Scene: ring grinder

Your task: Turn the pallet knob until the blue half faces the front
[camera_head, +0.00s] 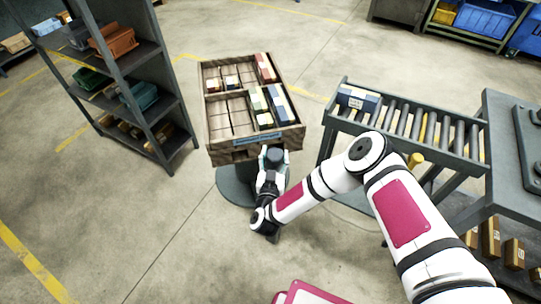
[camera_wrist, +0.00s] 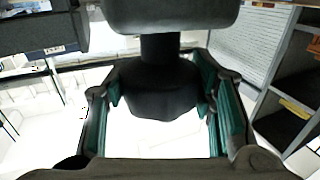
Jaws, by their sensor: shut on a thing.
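The wooden pallet (camera_head: 215,140) is a divided crate above a round grey base (camera_head: 232,187). Its near side carries a blue plate (camera_head: 257,139). A dark grey knob (camera_head: 275,153) sticks out below that side. My gripper (camera_head: 271,160) is at the knob, with its arm reaching in from the right. In the wrist view the green finger pads of my gripper (camera_wrist: 162,110) stand on both sides of the dark knob (camera_wrist: 160,88). My gripper is shut on it. The exact contact is partly hidden.
Blue, cream and red boxes (camera_head: 281,104) lie in the crate. A shelf rack (camera_head: 130,75) with bins stands to the left. A roller conveyor (camera_head: 420,125) with a box (camera_head: 357,98) is close on the right. The floor (camera_head: 120,225) at front left is clear.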

